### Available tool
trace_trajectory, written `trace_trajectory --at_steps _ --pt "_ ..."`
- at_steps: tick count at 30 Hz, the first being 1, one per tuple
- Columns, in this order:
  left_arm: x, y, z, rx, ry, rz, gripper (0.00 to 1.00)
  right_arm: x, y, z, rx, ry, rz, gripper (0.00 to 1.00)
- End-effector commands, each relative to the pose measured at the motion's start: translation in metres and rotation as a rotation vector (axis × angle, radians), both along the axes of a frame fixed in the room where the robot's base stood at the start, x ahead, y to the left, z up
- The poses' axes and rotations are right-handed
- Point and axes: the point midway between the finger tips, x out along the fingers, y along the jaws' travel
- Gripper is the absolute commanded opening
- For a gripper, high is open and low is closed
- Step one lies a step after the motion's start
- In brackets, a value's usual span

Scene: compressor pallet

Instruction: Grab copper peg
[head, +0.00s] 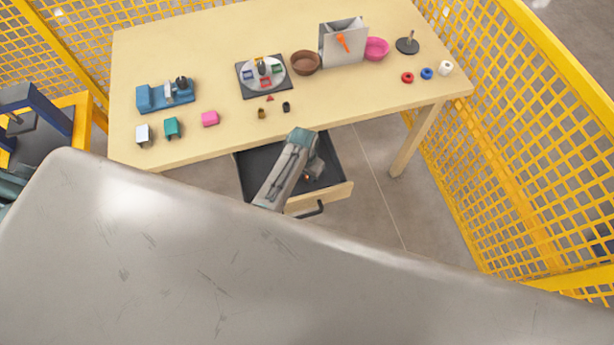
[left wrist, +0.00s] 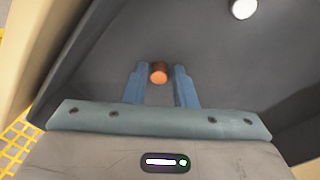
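The copper peg (left wrist: 158,73) shows in the left wrist view as a short orange-brown cylinder seen end-on over the dark drawer floor. A small orange spot in the head view (head: 306,177) appears to be the same peg. My left gripper (left wrist: 159,72) is open, with its two blue fingers on either side of the peg and a gap at each side. In the head view my left gripper (head: 314,169) reaches down into the open drawer (head: 252,180), and its arm hides part of the drawer. My right gripper is not in view.
A pale round object (left wrist: 243,9) lies in the drawer. The table (head: 210,65) above holds a blue fixture (head: 150,97), a dark tray (head: 244,83), a brown bowl (head: 305,63), a pink bowl (head: 376,49) and small parts. Yellow mesh fencing (head: 520,150) stands at right.

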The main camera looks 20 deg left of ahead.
Motion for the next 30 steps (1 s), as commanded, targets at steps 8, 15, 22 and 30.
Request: trace_trajectory --at_steps 8,15,22,30 --pt "0.0 0.0 0.0 0.0 0.0 0.0 0.0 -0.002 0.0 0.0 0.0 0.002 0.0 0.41" --pt "0.0 0.0 0.004 0.0 -0.001 0.0 0.0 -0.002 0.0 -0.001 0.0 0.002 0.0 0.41" --pt "0.001 -0.001 0.032 -0.001 -0.005 -0.001 0.0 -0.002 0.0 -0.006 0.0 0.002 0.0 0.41" --pt "0.001 0.0 0.08 -0.001 -0.004 0.0 0.0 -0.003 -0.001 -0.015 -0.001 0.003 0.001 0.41"
